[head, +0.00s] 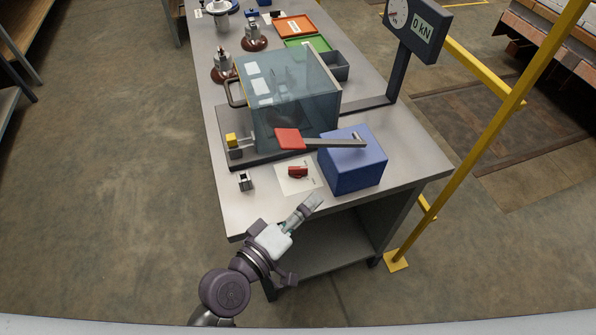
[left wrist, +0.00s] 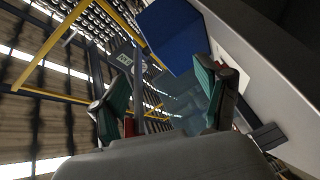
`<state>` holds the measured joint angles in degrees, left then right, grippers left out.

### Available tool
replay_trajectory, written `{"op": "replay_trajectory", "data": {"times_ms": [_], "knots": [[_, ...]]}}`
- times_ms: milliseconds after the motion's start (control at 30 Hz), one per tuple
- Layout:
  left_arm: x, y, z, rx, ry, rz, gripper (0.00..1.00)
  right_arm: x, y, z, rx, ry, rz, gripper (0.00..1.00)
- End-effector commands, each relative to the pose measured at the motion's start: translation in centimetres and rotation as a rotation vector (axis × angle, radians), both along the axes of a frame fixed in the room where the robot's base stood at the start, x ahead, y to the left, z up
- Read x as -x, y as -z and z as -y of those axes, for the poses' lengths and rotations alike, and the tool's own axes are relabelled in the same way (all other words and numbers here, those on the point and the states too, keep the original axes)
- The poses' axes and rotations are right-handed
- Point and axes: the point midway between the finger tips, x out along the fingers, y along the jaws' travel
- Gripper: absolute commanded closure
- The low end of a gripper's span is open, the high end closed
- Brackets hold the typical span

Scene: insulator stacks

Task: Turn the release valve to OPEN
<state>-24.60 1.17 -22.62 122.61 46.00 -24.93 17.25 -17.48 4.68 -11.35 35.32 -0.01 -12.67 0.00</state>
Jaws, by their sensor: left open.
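The release valve is a small red handle (head: 297,172) on a white label plate (head: 296,184) on the table top, left of the blue box. The print on the plate is too small to read. My left gripper (head: 310,204) is by the table's front edge, nearer than the valve and apart from it. It is open and empty; its green-padded fingers (left wrist: 160,100) stand wide apart in the left wrist view. My right gripper does not show.
A blue box (head: 352,163) carries a lever with a red pad (head: 289,139) reaching left above the valve. A clear guard box (head: 290,100) stands behind. A small metal block (head: 245,181) sits left of the plate. The gauge display (head: 423,27) reads 0 kN. A yellow rail (head: 480,135) stands at right.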

Motion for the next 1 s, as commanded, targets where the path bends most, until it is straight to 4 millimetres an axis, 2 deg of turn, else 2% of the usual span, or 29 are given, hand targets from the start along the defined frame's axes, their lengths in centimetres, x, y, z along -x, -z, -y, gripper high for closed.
{"op": "replay_trajectory", "data": {"times_ms": [33,100,200,267,367,500,633,767,867,1000], "knots": [[-0.7,-3.1,0.6,0.194,-0.05,0.009,0.25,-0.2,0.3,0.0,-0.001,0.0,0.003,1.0],[-1.8,-6.9,0.2,0.498,-0.138,-0.012,0.25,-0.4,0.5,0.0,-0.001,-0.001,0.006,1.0],[-3.0,-9.9,-1.4,0.904,-0.269,-0.102,0.25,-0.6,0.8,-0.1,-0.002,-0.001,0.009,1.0],[-3.6,-10.1,-2.4,1.121,-0.351,-0.184,0.25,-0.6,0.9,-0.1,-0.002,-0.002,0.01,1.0],[-4.3,-8.4,-3.2,1.42,-0.502,-0.357,0.25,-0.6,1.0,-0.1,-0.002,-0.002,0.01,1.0],[-4.0,-3.7,-2.4,1.666,-0.73,-0.605,0.25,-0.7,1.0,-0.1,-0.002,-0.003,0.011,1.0],[-2.9,-0.3,-1.2,1.749,-0.887,-0.758,0.25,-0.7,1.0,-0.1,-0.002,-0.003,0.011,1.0],[-2.5,1.1,-0.6,1.77,-0.957,-0.82,0.25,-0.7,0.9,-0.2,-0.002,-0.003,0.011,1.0],[-3.3,1.6,-0.6,1.772,-0.965,-0.826,0.25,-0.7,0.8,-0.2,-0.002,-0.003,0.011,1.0],[-5.6,2.5,-0.8,1.77,-0.963,-0.821,0.25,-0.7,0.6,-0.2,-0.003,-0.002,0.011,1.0]]}}
